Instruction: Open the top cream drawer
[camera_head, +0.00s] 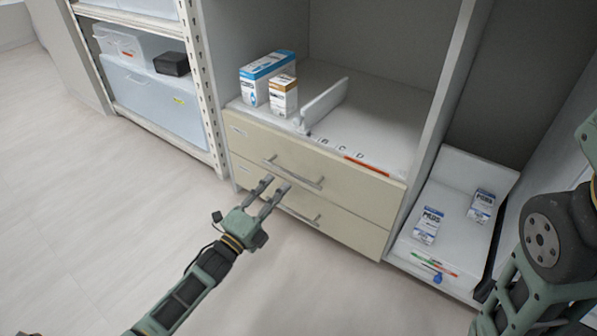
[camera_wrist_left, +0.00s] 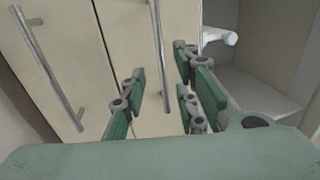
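The top cream drawer (camera_head: 350,185) is in the cabinet under the open shelf, its front flush and closed. Its metal bar handle (camera_head: 293,172) also shows in the left wrist view (camera_wrist_left: 158,40). The lower cream drawer (camera_head: 345,228) is closed too, with its own handle (camera_head: 298,214). My left gripper (camera_head: 274,184) is open and empty in front of the drawers, just below the top handle in the head view. In the left wrist view the top handle shows between the spread fingers (camera_wrist_left: 160,78); contact cannot be told. My right gripper is out of view.
Small boxes (camera_head: 267,75) and a white divider (camera_head: 325,100) stand on the shelf above. A white tray with medicine boxes (camera_head: 428,226) is at the right. A rack with plastic bins (camera_head: 150,95) stands at the left. The floor (camera_head: 90,200) before the drawers is clear.

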